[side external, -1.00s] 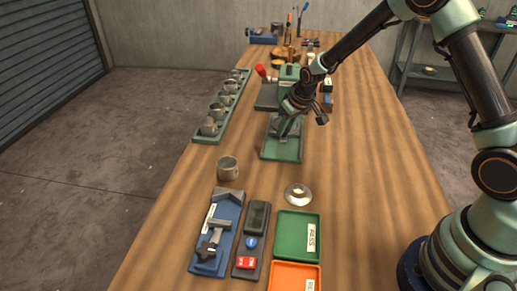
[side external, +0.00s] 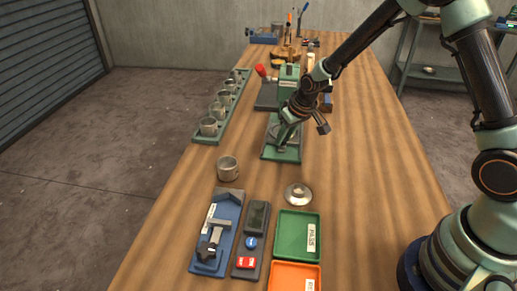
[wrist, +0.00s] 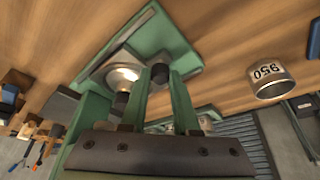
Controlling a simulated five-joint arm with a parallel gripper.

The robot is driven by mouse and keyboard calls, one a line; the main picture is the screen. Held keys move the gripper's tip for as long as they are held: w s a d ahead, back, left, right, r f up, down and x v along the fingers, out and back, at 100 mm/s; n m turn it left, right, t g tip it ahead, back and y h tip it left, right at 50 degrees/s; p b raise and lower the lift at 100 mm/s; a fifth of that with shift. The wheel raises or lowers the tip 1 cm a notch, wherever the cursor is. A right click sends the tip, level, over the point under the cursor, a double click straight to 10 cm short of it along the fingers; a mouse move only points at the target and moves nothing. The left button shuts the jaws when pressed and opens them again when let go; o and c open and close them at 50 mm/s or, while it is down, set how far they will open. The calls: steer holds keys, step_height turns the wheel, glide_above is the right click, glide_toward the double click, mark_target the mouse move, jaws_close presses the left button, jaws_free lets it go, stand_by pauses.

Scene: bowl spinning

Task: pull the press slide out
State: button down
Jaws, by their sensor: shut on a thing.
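The press slide is a green plate (side external: 290,157) lying on the bench in front of the green press (side external: 289,78), which has a red-ended lever. My gripper (side external: 281,144) is low over the slide, its wrist hiding part of it. In the wrist view the slide (wrist: 168,32) carries a grey plate with a shiny round piece (wrist: 122,77). My two green fingers (wrist: 160,78) are shut on a small dark knob (wrist: 160,72) at the slide. Its lower part is hidden by the fingers.
A rack of metal cups (side external: 209,127) stands left of the slide, and a lone cup (side external: 228,169) is nearer. A metal bowl (side external: 298,195), a green tray (side external: 297,234), an orange tray (side external: 294,276) and a blue fixture (side external: 216,236) lie in front. The bench right of the slide is clear.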

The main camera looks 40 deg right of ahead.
steer(key=s+a, duration=0.3)
steer(key=a, duration=0.1)
steer(key=shift+s, duration=0.4)
steer(key=c, duration=0.7)
jaws_free()
steer(key=shift+o, duration=0.2)
steer(key=shift+r, duration=0.1)
steer(key=v, duration=1.2)
steer(key=shift+d, duration=0.25)
